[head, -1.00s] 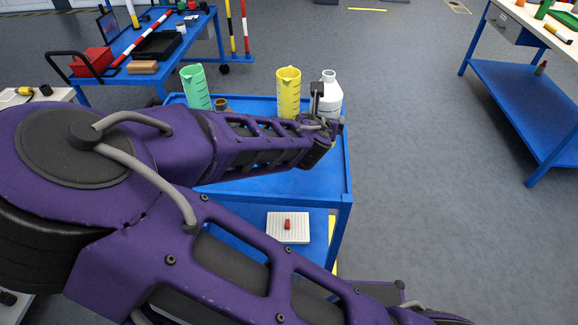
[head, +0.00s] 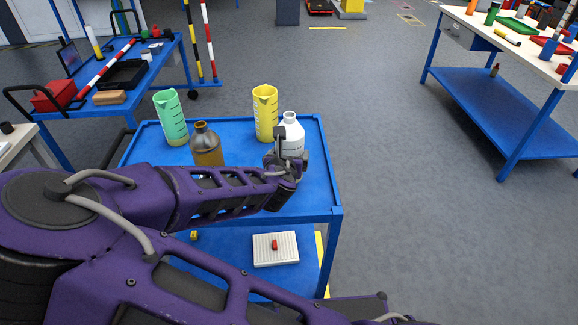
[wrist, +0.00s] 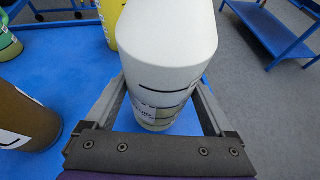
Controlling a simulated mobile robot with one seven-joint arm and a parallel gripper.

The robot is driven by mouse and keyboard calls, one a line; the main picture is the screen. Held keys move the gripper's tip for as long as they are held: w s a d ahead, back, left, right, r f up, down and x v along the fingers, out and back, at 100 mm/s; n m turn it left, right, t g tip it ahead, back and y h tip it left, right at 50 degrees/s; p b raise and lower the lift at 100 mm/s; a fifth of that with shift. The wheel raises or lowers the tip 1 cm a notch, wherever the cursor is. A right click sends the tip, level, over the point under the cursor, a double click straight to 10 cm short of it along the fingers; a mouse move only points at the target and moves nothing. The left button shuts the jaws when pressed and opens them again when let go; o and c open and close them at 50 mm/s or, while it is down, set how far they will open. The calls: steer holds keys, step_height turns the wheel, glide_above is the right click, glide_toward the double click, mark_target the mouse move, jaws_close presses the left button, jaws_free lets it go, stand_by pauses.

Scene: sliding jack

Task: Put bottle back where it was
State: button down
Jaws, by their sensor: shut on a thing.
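The white bottle (head: 292,133) is upright over the right side of the blue cart's top (head: 240,207). My gripper (head: 287,158) is shut on it from the near side. In the wrist view the white bottle (wrist: 165,60) fills the space between the two fingers, with a label low on its side. I cannot tell whether its base touches the cart. A brown bottle (head: 207,146) stands to the left on the same top, its lower part hidden by my arm.
A yellow jug (head: 265,115) stands just left of and behind the white bottle. A green jug (head: 171,118) stands at the back left. A white pad with a red piece (head: 275,245) is on the lower shelf.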

steer(key=shift+f+b, duration=0.35)
steer(key=shift+f, duration=1.2)
steer(key=shift+f, duration=0.2)
jaws_free()
steer(key=shift+r, duration=0.25)
steer(key=p+v, duration=0.6)
steer(key=v, duration=0.6)
steer(key=shift+p, duration=0.35)
